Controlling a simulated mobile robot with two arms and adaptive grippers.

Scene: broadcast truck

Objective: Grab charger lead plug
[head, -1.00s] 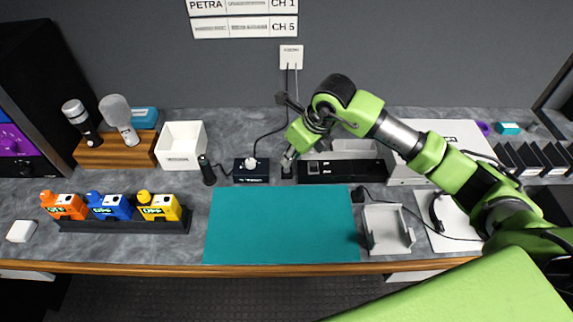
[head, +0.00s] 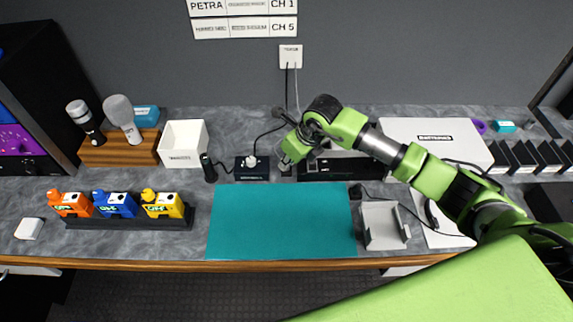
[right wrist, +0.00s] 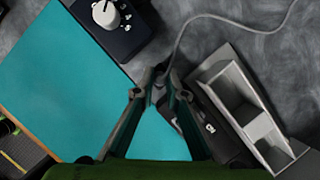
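The charger lead plug (right wrist: 160,74) is a small dark piece at the end of a thin grey lead, in the right wrist view. It lies just beyond and between the fingertips of my right gripper (right wrist: 160,94), which are spread apart. I cannot tell whether they touch it. In the head view my right gripper (head: 287,164) points down at the left end of the black charger (head: 342,169), and hides the plug. The charger also shows in the right wrist view (right wrist: 212,118), right of the fingers. My left gripper is not in view.
A black box with a white knob (head: 251,168) stands close left of the gripper. A teal mat (head: 280,222) lies clear in front. A white open box (head: 183,142) is left; a grey tray (head: 384,226) is right. Leads hang from the wall plate (head: 290,56).

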